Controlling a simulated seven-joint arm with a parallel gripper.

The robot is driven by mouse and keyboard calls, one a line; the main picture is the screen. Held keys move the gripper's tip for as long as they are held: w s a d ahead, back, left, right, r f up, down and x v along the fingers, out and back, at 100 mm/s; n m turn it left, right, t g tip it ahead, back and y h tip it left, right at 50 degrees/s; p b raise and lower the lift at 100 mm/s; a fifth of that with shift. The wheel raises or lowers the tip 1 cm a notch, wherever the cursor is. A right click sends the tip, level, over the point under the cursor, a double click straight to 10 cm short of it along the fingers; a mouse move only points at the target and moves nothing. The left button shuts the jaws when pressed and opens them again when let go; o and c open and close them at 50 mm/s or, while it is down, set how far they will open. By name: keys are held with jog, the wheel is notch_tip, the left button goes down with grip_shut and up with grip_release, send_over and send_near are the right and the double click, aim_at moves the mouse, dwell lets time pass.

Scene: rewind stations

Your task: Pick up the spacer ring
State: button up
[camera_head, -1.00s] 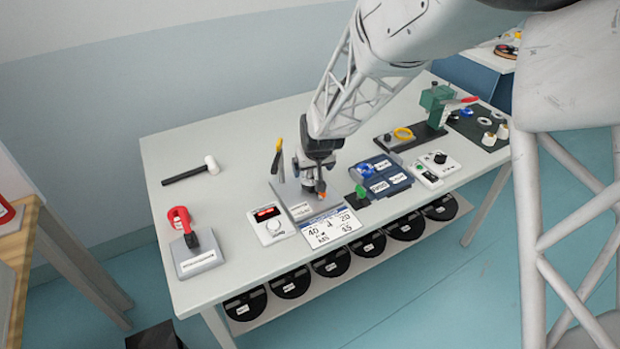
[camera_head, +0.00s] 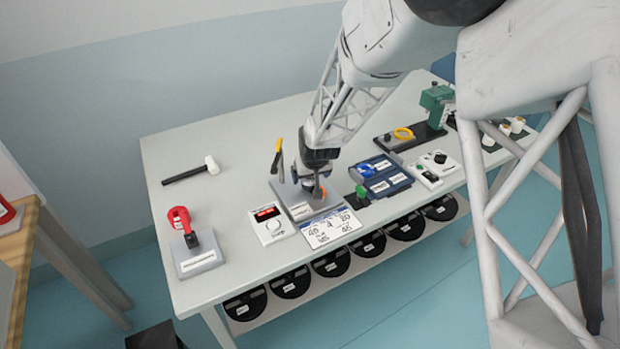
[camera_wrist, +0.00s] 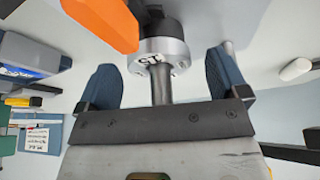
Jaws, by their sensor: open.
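My gripper (camera_head: 317,188) is over the grey station plate in the middle of the table. In the wrist view its two blue-padded fingers (camera_wrist: 168,80) stand apart. A silver flanged round piece (camera_wrist: 158,56) with screw holes and a dark marking shows just beyond and between the fingers, with a dark cylinder behind it and a grey shaft (camera_wrist: 162,88) on the near side. I cannot tell whether this piece is the spacer ring. A yellow ring (camera_head: 403,134) lies on a dark base farther right, apart from my gripper.
An orange part (camera_wrist: 103,22) is close beside the left finger. A black-and-yellow upright tool (camera_head: 278,155) stands left of my gripper. The table's back left holds a mallet (camera_head: 192,171).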

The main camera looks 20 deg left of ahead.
jog(key=c, duration=1)
jog(key=shift+r, duration=5)
jog(key=shift+w+d, duration=0.1)
jog(key=w+d+r+m+h, duration=0.1)
jog(key=w+d, duration=0.5)
jog(key=d, duration=0.7)
jog(key=w+d+r+m, duration=0.3)
jog(key=w+d+r, duration=0.3)
jog(key=d, duration=0.7)
jog(key=w+d+r+m+h, duration=0.1)
jog(key=w+d+r, duration=0.3)
jog(key=d, duration=0.9)
jog(key=shift+w+d+r+m+t+h, duration=0.15)
jog(key=shift+w+m, duration=0.3)
jog(key=shift+w, duration=0.45)
jog(key=shift+w+f+m+t+h, duration=0.15)
jog(key=shift+w+m, duration=0.3)
jog(key=shift+w, duration=0.45)
